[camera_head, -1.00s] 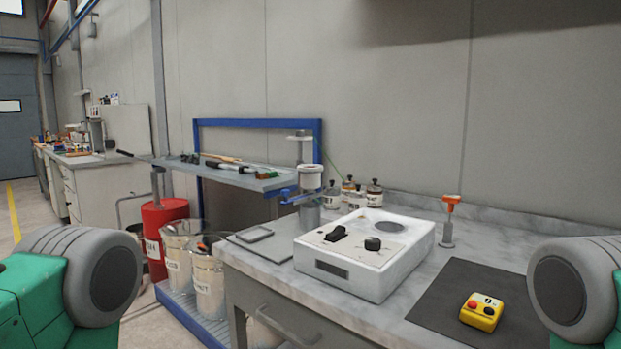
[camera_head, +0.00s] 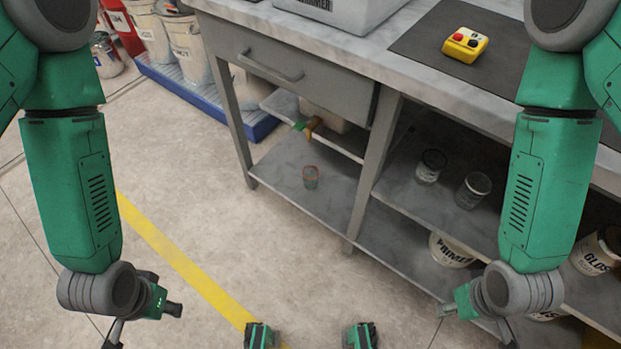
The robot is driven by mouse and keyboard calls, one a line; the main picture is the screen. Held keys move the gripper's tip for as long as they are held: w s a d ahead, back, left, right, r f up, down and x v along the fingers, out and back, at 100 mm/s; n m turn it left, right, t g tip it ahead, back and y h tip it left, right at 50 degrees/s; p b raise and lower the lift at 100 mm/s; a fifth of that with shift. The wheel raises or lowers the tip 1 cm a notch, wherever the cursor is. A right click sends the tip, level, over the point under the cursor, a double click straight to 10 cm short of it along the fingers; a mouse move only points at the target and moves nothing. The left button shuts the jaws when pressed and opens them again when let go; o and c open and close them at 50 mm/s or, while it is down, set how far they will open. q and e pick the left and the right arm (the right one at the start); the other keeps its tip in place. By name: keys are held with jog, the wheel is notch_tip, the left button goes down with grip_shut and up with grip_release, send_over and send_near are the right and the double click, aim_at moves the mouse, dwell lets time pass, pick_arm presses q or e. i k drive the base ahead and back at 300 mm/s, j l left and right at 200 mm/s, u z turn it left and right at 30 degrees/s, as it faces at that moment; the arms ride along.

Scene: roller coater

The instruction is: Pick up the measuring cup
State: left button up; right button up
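A small clear cup with a reddish rim (camera_head: 311,178) stands on the lower left shelf under the workbench. Two more clear cups stand on the right shelf: one with a dark rim (camera_head: 430,167) and one with a pale rim (camera_head: 473,190). I cannot tell which is the measuring cup. My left gripper (camera_head: 142,323) hangs low at the left over the floor, away from the cups, its fingers spread and empty. My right gripper (camera_head: 478,323) hangs low at the right in front of the bench, also spread and empty.
The workbench (camera_head: 362,52) has a drawer and open shelves, with a post between the shelves. A yellow button box (camera_head: 465,45) is on top. A primer can (camera_head: 450,250) and a gloss can (camera_head: 597,250) stand low at right.

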aim_at(309, 173)
jog(key=i+j+z, duration=0.1)
jog(key=z, duration=0.3)
jog(key=j+z, duration=0.4)
jog(key=i+j+z, duration=0.1)
jog(key=j+z, duration=0.15)
jog(key=j, duration=0.85)
jog(key=j+z, duration=0.25)
jog(key=j, duration=0.85)
jog(key=i+j, duration=0.45)
